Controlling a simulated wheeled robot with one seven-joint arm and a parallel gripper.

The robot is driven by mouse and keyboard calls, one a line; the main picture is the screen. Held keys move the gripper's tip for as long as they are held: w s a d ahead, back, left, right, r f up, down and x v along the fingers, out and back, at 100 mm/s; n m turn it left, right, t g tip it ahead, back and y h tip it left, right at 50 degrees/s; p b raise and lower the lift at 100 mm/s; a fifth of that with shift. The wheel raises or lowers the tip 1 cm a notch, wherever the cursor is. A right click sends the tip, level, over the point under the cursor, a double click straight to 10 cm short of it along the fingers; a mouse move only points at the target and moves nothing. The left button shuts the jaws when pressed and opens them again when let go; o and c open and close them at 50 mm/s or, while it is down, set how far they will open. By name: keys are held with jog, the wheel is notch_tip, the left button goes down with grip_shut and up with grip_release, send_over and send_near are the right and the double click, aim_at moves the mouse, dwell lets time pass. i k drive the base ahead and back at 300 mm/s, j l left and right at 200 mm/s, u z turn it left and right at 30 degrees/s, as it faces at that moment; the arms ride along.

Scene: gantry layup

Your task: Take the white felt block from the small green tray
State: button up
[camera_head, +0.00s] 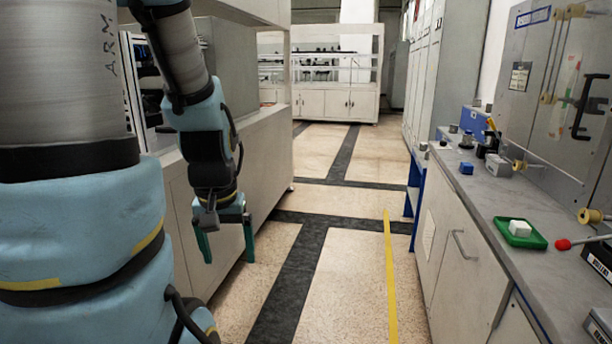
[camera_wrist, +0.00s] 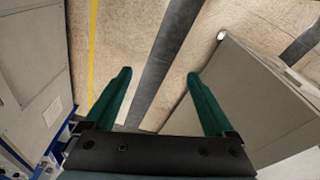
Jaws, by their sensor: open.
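The white felt block (camera_head: 519,228) rests in the small green tray (camera_head: 534,241). The tray lies on the grey counter at the right of the head view. My gripper (camera_head: 226,258) hangs over the aisle floor on the left, pointing down, far from the tray. Its green fingers are apart with nothing between them. In the wrist view my gripper (camera_wrist: 158,95) shows the same empty gap over the floor. The tray and block are not in the wrist view.
The counter (camera_head: 462,189) also holds a blue box (camera_head: 475,122), a small blue block (camera_head: 466,168), a grey block (camera_head: 498,165) and a red-tipped tool (camera_head: 563,244) close to the tray. A grey upright panel (camera_head: 540,120) stands behind. The aisle floor (camera_head: 335,265) is clear between the counters.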

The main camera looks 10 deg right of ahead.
aim_at(519, 228)
jog(key=z, duration=0.45)
jog(key=i+z, duration=0.65)
jog(key=i, duration=0.15)
jog(key=i+j, duration=0.15)
jog(key=i, duration=0.35)
jog(key=i+j+z, duration=0.1)
jog(key=i, duration=0.35)
jog(key=i+j, duration=0.25)
jog(key=i, duration=0.25)
jog(key=i+j+z, duration=0.1)
jog(key=i, duration=0.35)
